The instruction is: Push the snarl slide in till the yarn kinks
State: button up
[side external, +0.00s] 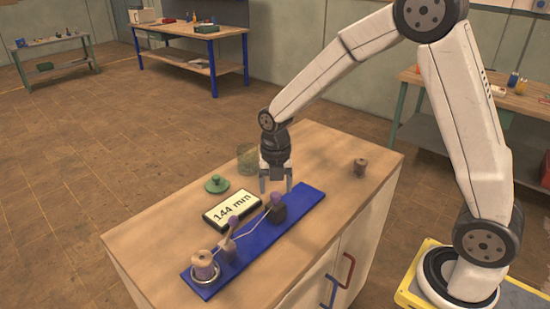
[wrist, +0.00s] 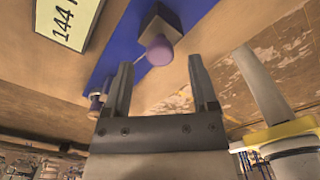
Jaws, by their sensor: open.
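A dark slide block with a purple knob (side external: 275,201) stands on the blue base rail (side external: 308,200). In the wrist view the purple knob (wrist: 159,51) shows in front of the dark block (wrist: 160,22), between and beyond my fingers. A pale yarn (side external: 254,222) runs from the slide to a grey post with a purple top (side external: 230,242) and a spool (side external: 203,265) at the near left end. The display (side external: 231,209) reads 144 mm. My gripper (side external: 275,184) is open and empty, just behind the slide and apart from it.
A green lidded knob piece (side external: 217,184) and a clear greenish jar (side external: 247,158) stand behind the display. A brown spool (side external: 360,167) stands at the right of the wooden cabinet top (side external: 330,150). The top between the rail and that spool is clear.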

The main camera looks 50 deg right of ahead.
jog(key=shift+f, duration=1.05)
grip_shut()
dwell(0.8)
